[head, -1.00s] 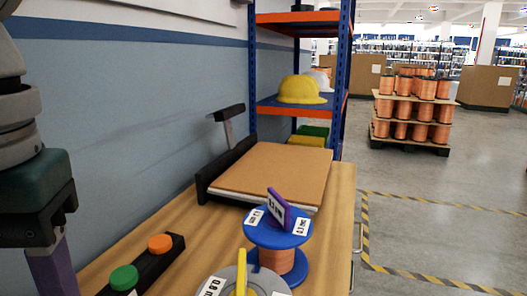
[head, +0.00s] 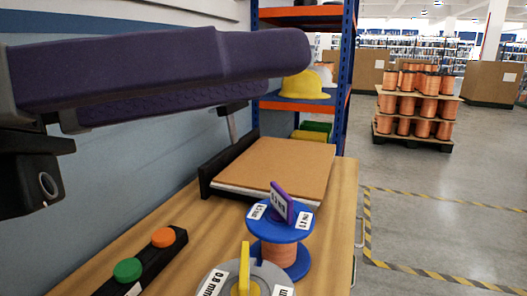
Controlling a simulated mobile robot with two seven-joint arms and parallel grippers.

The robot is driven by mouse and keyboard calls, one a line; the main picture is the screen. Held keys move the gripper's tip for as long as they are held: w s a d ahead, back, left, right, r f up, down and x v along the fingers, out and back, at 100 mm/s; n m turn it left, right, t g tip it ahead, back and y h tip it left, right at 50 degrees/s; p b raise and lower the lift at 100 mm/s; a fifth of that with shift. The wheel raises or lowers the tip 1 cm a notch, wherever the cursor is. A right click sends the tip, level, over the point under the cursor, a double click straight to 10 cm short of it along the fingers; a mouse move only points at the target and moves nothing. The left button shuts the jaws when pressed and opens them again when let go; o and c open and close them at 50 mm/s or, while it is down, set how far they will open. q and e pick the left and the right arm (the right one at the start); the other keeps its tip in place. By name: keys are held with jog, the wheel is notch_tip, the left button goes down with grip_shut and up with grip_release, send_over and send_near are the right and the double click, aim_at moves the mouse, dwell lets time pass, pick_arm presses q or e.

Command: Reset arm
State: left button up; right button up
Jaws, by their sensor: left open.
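My left gripper (head: 285,68) reaches in from the left, close to the camera. Its two long purple fingers point right, one in front of the other, with a gap between them and nothing held. It is above the workbench, in front of the wall and the shelf. A blue spool (head: 286,229) with copper wire and a purple tag stands upright on the wooden workbench (head: 325,262), well below the fingers. A grey spool (head: 222,284) with a yellow handle is partly cut off at the bottom edge. My right gripper is not in view.
A dark button box (head: 164,260) with green and orange buttons lies on the bench at left. A brown-topped platform (head: 275,165) with a post stands at the bench's back. A blue and orange shelf (head: 344,60) holds helmets. A pallet of copper spools (head: 413,142) stands on the floor.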

pick_arm(q)
jog(key=w+a+f+n+t+y, duration=0.1)
jog(key=w+a+n+t+y, duration=0.7)
jog(key=n, duration=0.7)
jog(key=s+a+f+n+y, duration=0.1)
jog(key=a+f+n+y, duration=0.7)
jog(key=a+n, duration=0.35)
jog(key=s+a+f+n+g+y, duration=0.7)
jog(key=s+a+f+n+g, duration=0.5)
jog(key=s, duration=0.5)
jog(key=s+d+f+n+h, duration=0.1)
jog(key=d+f+n+h, duration=0.15)
jog(key=d, duration=0.55)
jog(key=s+d+f+n+h, duration=0.1)
jog(key=d+f+n+h, duration=0.15)
jog(key=d, duration=0.55)
notch_tip(320, 180, up, 52)
jog(key=p, duration=5.2)
jog(key=shift+a+h, duration=0.35)
jog(key=shift+h, duration=0.05)
